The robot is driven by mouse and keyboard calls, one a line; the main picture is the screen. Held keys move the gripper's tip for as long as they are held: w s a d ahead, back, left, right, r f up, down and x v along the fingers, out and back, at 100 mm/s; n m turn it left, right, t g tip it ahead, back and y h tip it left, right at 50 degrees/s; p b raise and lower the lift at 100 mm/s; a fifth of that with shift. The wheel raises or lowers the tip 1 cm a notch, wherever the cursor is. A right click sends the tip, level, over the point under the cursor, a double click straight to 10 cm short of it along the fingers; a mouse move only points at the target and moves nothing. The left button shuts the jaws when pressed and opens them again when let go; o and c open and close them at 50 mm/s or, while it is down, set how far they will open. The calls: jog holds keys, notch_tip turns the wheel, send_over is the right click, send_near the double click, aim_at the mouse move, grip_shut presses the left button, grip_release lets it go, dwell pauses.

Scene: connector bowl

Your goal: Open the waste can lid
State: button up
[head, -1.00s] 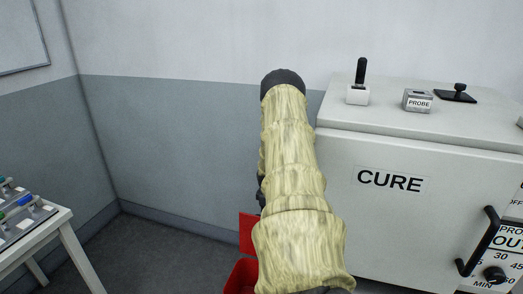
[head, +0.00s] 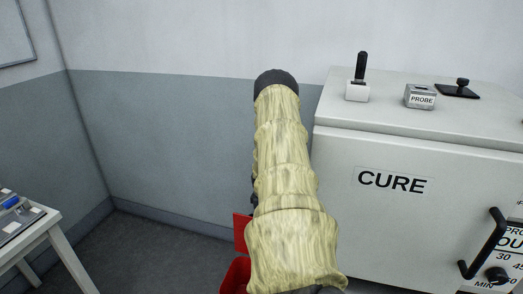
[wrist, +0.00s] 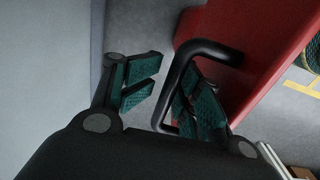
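The red waste can shows only in part in the head view, low and left of my arm. A red upright piece (head: 240,232) stands above a lower red part (head: 235,275); my arm hides the rest. In the wrist view, a red panel (wrist: 265,50) carries a black bar handle (wrist: 175,88). My gripper (wrist: 165,95) is open, with a gap between its teal finger pads. The handle's long bar runs between the fingers, close to the right finger, which appears inside the loop. I cannot tell whether they touch.
A white CURE cabinet (head: 400,225) stands right of my arm, with a switch (head: 358,80) and a PROBE box (head: 420,96) on top. A white table (head: 48,222) is at lower left. Grey floor (head: 150,255) lies open between the table and the can.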

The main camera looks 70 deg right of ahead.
notch_tip(320, 180, up, 13)
jog(key=shift+s+a, duration=0.2)
jog(key=shift+a, duration=0.25)
dwell(0.4)
